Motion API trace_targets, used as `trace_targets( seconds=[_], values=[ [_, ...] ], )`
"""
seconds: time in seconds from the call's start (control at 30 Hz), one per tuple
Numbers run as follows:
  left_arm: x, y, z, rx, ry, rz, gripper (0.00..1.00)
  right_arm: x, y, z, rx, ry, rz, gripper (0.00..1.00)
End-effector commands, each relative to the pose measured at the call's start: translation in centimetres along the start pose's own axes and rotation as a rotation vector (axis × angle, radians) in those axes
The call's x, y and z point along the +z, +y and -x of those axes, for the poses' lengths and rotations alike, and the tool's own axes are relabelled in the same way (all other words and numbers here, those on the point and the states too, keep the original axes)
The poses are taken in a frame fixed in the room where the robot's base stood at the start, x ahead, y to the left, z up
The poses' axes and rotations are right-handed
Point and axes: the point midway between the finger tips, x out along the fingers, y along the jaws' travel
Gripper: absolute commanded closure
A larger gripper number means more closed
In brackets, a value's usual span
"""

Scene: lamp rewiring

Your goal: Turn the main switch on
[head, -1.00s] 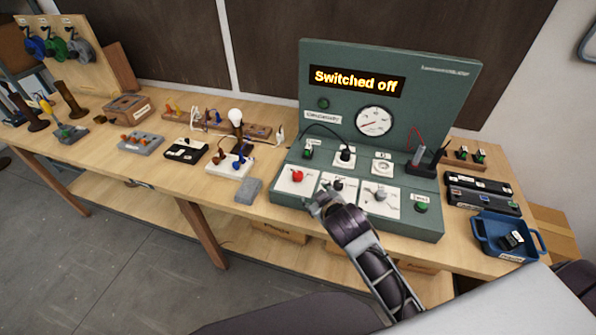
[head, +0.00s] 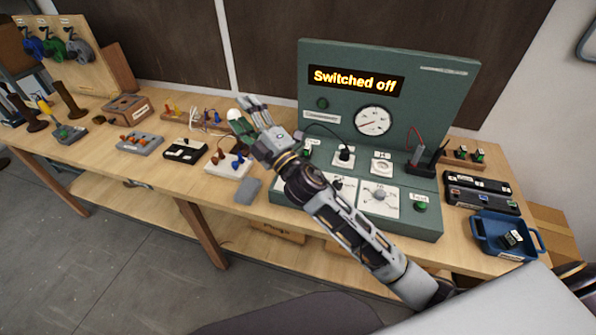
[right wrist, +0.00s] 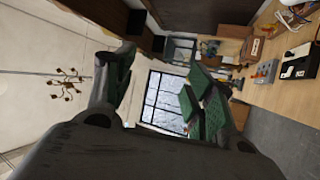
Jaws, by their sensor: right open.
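A green control panel (head: 455,95) stands on the bench, its display (head: 355,81) reading "Switched off". On its sloping front I see a selector knob (head: 379,195) and a green Test button (head: 421,208). The red knob at the front left is hidden behind my right arm, and the black knob beside it is mostly covered. I cannot tell which control is the main switch. My right gripper (head: 250,110) is open and raised left of the panel, over the lamp-part area. Its spread fingers with green pads show empty in the right wrist view (right wrist: 160,82). My left gripper is out of view.
A blue tray (head: 484,238) and a black case (head: 483,193) lie right of the panel. A grey block (head: 248,190), a white terminal base (head: 222,167) and several small fixtures stand to the left. The bench's front edge left of the panel is mostly clear.

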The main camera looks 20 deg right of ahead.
Motion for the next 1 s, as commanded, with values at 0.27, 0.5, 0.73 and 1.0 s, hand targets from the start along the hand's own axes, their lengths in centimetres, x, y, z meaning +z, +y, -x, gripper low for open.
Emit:
trace_targets(
  seconds=[0.27,0.5,0.73,1.0],
  values=[
    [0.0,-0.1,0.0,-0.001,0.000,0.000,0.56,-6.6,0.6,-2.2,0.059,0.315,0.263,0.46],
    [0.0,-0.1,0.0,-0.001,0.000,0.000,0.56,-11.3,-0.7,-2.3,0.078,0.585,0.491,0.46],
    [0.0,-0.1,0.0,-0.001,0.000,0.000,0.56,-14.0,-3.4,-1.3,0.064,0.841,0.710,0.46],
    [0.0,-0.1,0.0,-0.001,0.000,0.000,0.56,-14.2,-7.4,0.5,-0.002,1.135,0.960,0.46]
  ],
)
